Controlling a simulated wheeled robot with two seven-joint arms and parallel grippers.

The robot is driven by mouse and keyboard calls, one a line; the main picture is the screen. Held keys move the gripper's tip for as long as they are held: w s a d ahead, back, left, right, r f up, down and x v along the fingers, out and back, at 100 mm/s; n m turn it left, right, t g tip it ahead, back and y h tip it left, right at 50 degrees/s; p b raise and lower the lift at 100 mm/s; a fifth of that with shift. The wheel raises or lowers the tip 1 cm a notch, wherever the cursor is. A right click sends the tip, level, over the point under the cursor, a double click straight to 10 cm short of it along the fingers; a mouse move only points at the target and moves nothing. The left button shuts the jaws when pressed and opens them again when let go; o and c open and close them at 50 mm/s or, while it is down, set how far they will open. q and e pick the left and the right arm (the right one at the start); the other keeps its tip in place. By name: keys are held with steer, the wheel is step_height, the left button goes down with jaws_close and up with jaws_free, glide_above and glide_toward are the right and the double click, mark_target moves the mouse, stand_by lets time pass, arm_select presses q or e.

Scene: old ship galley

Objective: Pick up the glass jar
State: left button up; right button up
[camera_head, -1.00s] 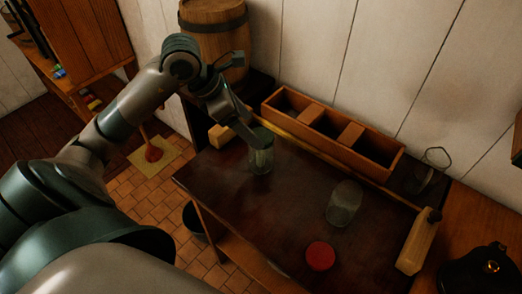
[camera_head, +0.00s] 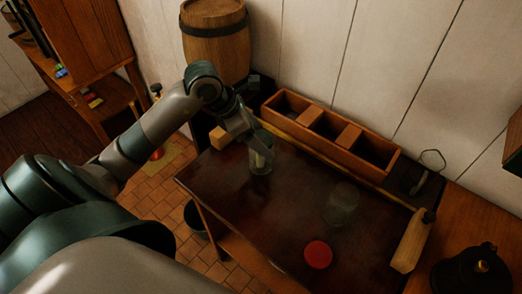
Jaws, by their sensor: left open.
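Two clear glass jars stand upright on the dark tabletop (camera_head: 285,205). One jar (camera_head: 261,161) is near the tabletop's back left part, right at my left gripper. The other jar (camera_head: 341,207) stands apart to the right, with a red round lid (camera_head: 318,254) lying in front of it. My left gripper (camera_head: 259,146) is open at the upper part of the left jar and hides some of its rim. I cannot tell whether the fingers touch the glass or how they straddle it. My right gripper is out of view.
A wooden box with compartments (camera_head: 375,164) runs along the back. A small wooden block (camera_head: 219,137) is behind my gripper. A pale wooden bottle-like object (camera_head: 411,243) and a black pot-like object (camera_head: 475,269) are at right. A barrel (camera_head: 215,50) stands behind. The tabletop's middle is clear.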

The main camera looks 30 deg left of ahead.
arm_select(q)
steer(key=shift+w+d+f, duration=0.15)
steer(key=shift+f, duration=0.25)
steer(key=c, duration=1.7)
steer(key=shift+o, duration=0.2)
steer(key=shift+r, duration=0.15)
